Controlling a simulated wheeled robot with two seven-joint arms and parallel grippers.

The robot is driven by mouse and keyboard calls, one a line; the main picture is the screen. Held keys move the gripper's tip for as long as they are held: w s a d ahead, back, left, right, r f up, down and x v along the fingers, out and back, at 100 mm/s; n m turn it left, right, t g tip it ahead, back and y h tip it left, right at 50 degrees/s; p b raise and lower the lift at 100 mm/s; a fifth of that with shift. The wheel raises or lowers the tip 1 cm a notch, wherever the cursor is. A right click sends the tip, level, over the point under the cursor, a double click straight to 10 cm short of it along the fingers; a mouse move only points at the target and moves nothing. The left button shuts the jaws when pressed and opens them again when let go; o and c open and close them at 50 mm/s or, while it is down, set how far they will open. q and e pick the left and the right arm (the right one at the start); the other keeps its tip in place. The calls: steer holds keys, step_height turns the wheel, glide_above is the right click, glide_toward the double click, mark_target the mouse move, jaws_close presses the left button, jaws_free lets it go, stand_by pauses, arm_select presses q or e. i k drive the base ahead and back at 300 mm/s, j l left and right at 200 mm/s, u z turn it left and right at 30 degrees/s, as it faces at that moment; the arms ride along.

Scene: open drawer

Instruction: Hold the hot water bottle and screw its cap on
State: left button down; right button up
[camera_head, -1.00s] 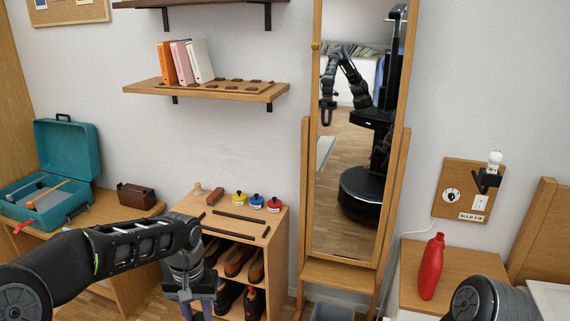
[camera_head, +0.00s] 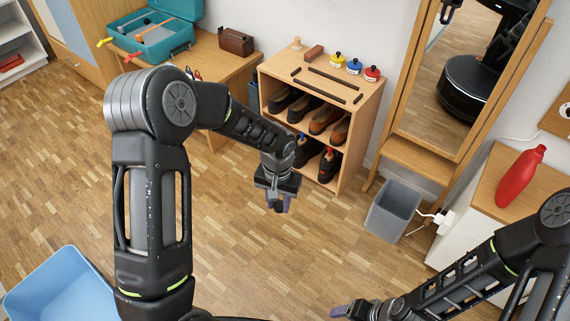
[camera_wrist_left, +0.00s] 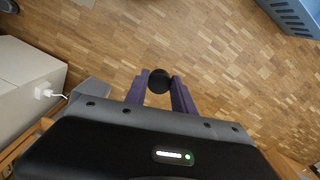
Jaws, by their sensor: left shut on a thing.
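The red hot water bottle (camera_head: 520,178) stands on the white cabinet with a wooden top at the right; its narrow neck points up. My left gripper (camera_head: 277,205) hangs over the floor in front of the shoe rack, pointing down. It is shut on a small round black cap; in the left wrist view the cap (camera_wrist_left: 159,81) sits between the purple fingertips. The left gripper is far from the bottle. My right gripper (camera_head: 345,310) is at the bottom edge, partly cut off and seen from the side, apart from the bottle; its opening cannot be made out.
A shoe rack (camera_head: 345,90) with several shoes and small coloured pots stands at the back. A grey bin (camera_head: 392,210) and a mirror (camera_head: 455,75) stand between it and the cabinet (camera_head: 480,205). A blue bin (camera_head: 60,285) is lower left. The middle floor is clear.

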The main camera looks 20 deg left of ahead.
mark_target(520, 175)
steer(key=z, duration=0.75)
steer(key=i+j+z, duration=0.25)
steer(key=z, duration=0.2)
steer(key=i+j+z, duration=0.25)
steer(key=z, duration=0.15)
steer(key=i+j+z, duration=0.15)
steer(key=j+z, duration=0.3)
steer(key=i+j, duration=0.15)
steer(key=j, duration=0.25)
steer(key=i+j, duration=0.1)
steer(key=j, duration=0.35)
steer(key=i+z, duration=0.05)
